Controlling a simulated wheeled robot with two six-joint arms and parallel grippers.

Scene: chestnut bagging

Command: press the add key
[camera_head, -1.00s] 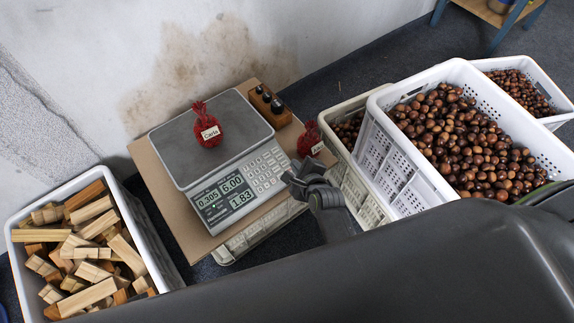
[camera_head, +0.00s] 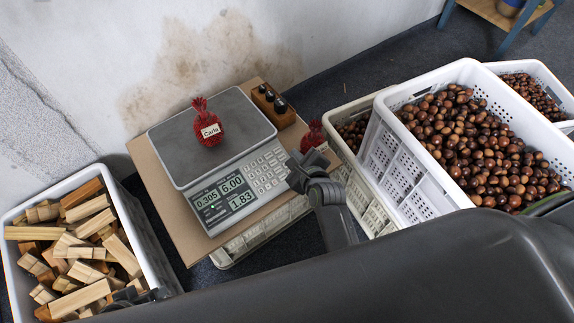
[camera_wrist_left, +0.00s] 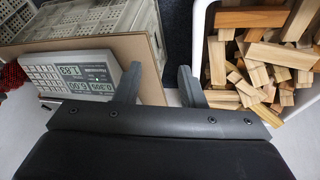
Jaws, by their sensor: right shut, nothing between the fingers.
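The scale (camera_head: 222,160) stands on a brown board with its lit display (camera_head: 225,195) reading 0.305, 6.00 and 1.83. Its keypad (camera_head: 265,170) is on the right of the display; the add key's label is too small to read. A red net bag with a name tag (camera_head: 207,125) sits on the pan. My right gripper (camera_head: 297,168) is shut and empty at the keypad's right edge; I cannot tell if it touches a key. In the left wrist view my left gripper (camera_wrist_left: 160,85) is open and empty, with the scale (camera_wrist_left: 72,72) beyond its left finger.
A crate of wood blocks (camera_head: 150,240) stands left of the scale. A white crate of chestnuts (camera_head: 385,165) stands at the right, with other crates around it. A second red bag (camera_head: 313,137) and a wooden block with dark knobs (camera_head: 272,105) are beside the scale.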

